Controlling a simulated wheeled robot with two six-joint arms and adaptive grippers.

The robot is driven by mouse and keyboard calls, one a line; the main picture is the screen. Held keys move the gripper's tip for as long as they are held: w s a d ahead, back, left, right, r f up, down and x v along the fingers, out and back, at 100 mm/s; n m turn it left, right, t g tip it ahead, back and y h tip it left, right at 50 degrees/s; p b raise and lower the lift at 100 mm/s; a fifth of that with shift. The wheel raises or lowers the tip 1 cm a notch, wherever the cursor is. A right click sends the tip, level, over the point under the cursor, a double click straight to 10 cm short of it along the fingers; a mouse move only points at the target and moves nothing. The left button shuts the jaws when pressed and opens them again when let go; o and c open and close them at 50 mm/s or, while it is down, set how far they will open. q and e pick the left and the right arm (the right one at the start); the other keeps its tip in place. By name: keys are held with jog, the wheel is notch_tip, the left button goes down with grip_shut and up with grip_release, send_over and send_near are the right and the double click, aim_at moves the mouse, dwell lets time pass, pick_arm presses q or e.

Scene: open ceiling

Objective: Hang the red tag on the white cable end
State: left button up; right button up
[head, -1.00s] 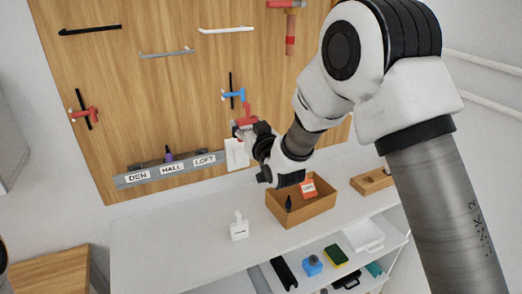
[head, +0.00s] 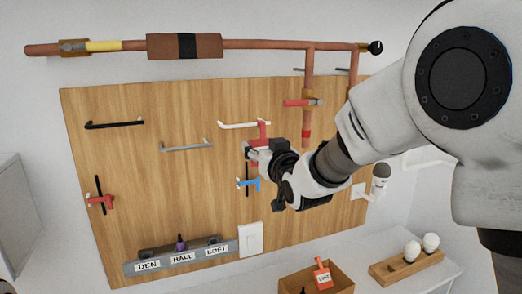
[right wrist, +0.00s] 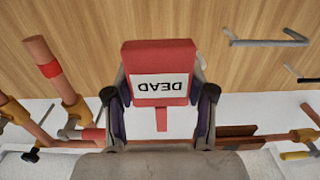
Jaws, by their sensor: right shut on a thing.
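The red tag (right wrist: 161,62) has a white label reading DEAD, upside down in the right wrist view. My right gripper (right wrist: 160,100) is shut on it, with a finger on each side. In the head view the tag (head: 263,130) stands up from my right gripper (head: 256,149), by the right end of the white cable end (head: 238,125). The white cable end is a bar on the wooden board. The tag overlaps its right part, and I cannot tell whether they touch. In the right wrist view the tag hides most of that spot. My left gripper is out of view.
Black (head: 115,125) and grey (head: 187,147) cable ends are on the board. A blue valve piece (head: 248,184) sits just below my right gripper. Copper pipes with a red handle (head: 300,102) are to the right. A wooden box (head: 335,284) holds another red tag (head: 322,275).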

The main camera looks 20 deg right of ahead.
jog(key=shift+s, duration=0.1)
jog(key=shift+w+r, duration=0.15)
jog(key=shift+w, duration=0.05)
jog(key=w, duration=0.3)
jog(key=shift+w+p, duration=0.25)
jog(key=shift+p, duration=0.05)
jog(key=shift+w+a+p, duration=0.15)
jog(key=shift+w+p, duration=0.25)
jog(key=shift+w, duration=1.7)
jog(key=shift+s, duration=0.1)
jog(key=shift+b, duration=0.35)
jog(key=shift+f+b, duration=0.75)
jog(key=shift+f, duration=0.1)
